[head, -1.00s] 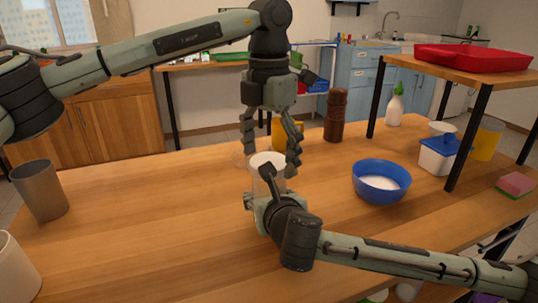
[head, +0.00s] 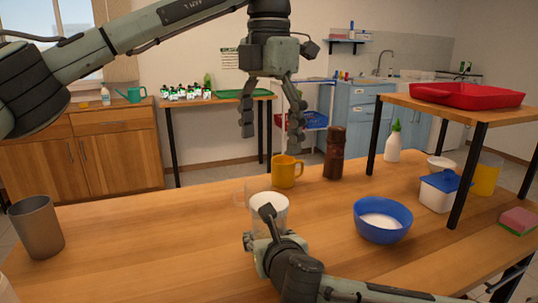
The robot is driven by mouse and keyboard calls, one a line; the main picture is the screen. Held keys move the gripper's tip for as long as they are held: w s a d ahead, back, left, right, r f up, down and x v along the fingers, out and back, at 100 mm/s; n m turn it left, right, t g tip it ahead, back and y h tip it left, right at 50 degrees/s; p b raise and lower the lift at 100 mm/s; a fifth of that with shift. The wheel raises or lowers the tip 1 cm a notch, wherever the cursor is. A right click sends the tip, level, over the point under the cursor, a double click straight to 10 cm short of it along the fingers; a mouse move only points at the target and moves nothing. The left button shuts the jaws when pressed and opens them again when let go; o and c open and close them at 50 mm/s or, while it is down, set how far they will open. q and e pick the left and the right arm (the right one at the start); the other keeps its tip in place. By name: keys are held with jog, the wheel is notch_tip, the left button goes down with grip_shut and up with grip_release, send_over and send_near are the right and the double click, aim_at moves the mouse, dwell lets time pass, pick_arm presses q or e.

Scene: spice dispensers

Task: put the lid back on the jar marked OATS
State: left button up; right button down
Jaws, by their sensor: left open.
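A pale jar (head: 278,205) with a white top stands mid-table; I can read no OATS label and cannot tell whether the white is contents or a lid. My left gripper (head: 270,140) is open and empty, fingers pointing down, above and behind the jar in the picture. My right gripper (head: 258,226) is at the jar's near side, one dark finger in front of it; its grip is hidden. No separate lid is clearly visible.
A yellow mug (head: 287,171) and a brown mill (head: 334,153) stand behind the jar. A blue bowl (head: 382,232) with white contents is to the right, near a raised shelf (head: 470,105) with a red tray (head: 467,94). A grey cup (head: 37,228) is far left; the table between is clear.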

aim_at(261, 230)
jog(key=c, duration=0.5)
grip_release()
jog(key=v, duration=1.2)
